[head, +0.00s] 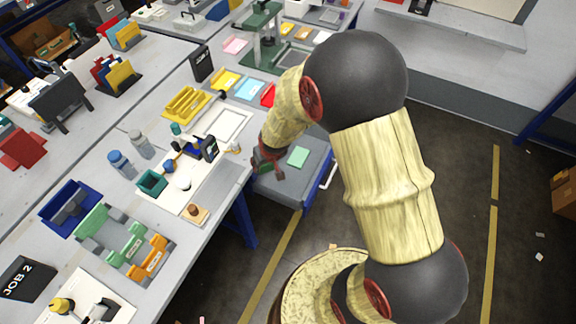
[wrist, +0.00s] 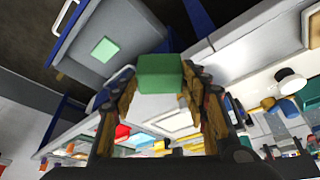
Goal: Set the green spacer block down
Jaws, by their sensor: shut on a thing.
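The green spacer block (wrist: 160,72) sits between the fingertips of my gripper (wrist: 161,88) in the wrist view, and the gripper is shut on it. In the head view my gripper (head: 265,163) hangs at the table's right edge, beside a grey open drawer (head: 283,184). A flat light green square (head: 298,157) lies in the drawer, to the right of my gripper. It also shows in the wrist view (wrist: 104,49), apart from the held block.
The drawer has a light handle (head: 328,174) on its outer side. The table left of my gripper carries a white board (head: 205,180) with small parts, a teal bin (head: 152,183) and a yellow tray (head: 187,104). Open floor lies below the drawer.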

